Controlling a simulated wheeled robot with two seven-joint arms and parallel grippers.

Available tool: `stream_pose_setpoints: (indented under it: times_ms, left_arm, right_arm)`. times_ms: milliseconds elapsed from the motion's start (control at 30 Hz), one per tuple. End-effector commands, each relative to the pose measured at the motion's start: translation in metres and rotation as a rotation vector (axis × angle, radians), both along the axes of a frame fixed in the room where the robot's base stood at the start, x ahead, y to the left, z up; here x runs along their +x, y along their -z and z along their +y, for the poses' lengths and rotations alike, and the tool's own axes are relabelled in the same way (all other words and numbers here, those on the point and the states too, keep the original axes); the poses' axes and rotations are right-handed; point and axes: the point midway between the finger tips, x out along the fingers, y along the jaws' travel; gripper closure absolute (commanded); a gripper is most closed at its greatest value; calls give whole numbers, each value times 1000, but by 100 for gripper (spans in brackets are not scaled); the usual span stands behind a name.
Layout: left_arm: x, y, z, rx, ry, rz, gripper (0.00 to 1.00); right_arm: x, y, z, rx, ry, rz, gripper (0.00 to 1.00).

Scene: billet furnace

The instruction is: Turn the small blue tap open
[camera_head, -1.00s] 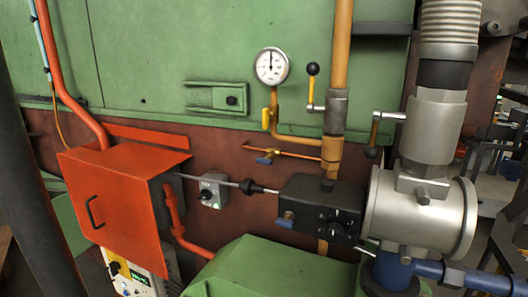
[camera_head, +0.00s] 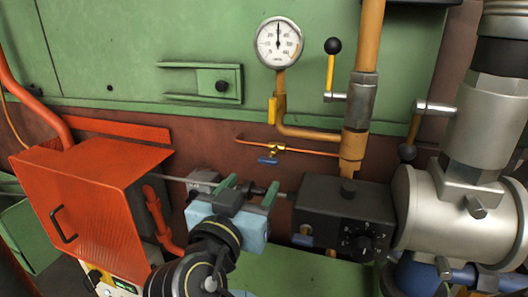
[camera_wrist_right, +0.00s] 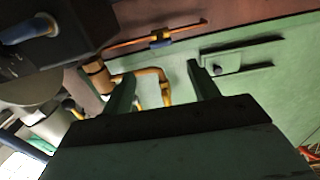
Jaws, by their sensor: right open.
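The small blue tap (camera_head: 268,160) sits on a thin copper pipe below the pressure gauge, in front of the red-brown wall. In the right wrist view the tap (camera_wrist_right: 160,42) shows near the top, beyond my fingertips. My right gripper (camera_head: 250,186) is below the tap and a little to its left in the head view, apart from it. Its two green fingers are spread with nothing between them, as the right wrist view (camera_wrist_right: 160,76) also shows. My left gripper is not in view.
A black box (camera_head: 343,215) stands close to the right of my gripper, joined to a large metal valve body (camera_head: 450,210). An orange-red box (camera_head: 85,195) is at left. The gauge (camera_head: 278,42) and a black-knobbed yellow lever (camera_head: 331,70) are above.

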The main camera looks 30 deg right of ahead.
Motion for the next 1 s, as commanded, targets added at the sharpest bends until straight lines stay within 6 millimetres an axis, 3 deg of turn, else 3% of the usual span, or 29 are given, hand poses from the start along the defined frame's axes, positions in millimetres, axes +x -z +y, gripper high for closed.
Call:
stream_pose_setpoints:
  times_ms: [33,100,200,533,967,1000]
  left_arm:
    - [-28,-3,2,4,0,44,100]
    - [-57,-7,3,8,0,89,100]
    - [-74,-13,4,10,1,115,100]
    - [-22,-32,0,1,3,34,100]
    - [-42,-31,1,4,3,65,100]
    - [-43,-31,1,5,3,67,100]
  right_arm:
    - [7,-4,-9,-6,5,-1,40]
    - [17,-4,-21,-8,5,0,40]
    - [31,-4,-38,-8,5,1,40]
    - [66,-3,-78,-5,2,3,40]
    - [72,0,-85,-1,1,2,40]
    - [72,0,-85,-1,1,2,45]
